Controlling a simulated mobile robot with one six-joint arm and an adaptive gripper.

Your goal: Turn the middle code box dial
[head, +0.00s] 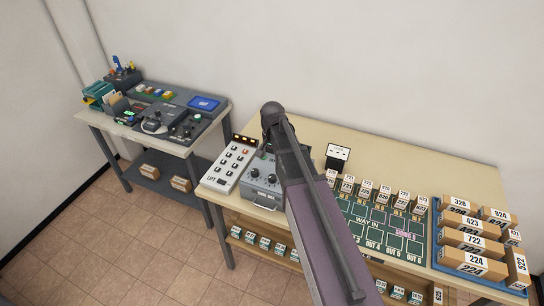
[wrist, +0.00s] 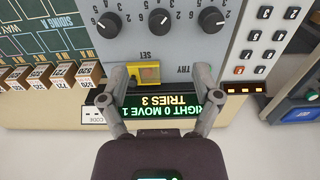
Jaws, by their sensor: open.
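The grey code box (wrist: 190,45) fills the top of the wrist view, upside down. Its middle dial (wrist: 163,22) is a black knob with a white pointer mark, between the left-hand dial (wrist: 108,25) and the right-hand dial (wrist: 211,20). My gripper (wrist: 160,76) is open and empty. Its fingers are spread around the yellow part (wrist: 145,72) by the word SET, apart from the dials. The lit display (wrist: 160,106) reads RIGHT 0 MOVE 1, TRIES 3. In the head view the code box (head: 262,188) shows two dials; my arm covers part of it.
A white button panel (head: 233,163) stands left of the code box in the head view. Small numbered boxes (head: 375,192) and a blue tray (head: 436,240) of parcels lie to the right. A second table (head: 152,140) with devices stands at the left.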

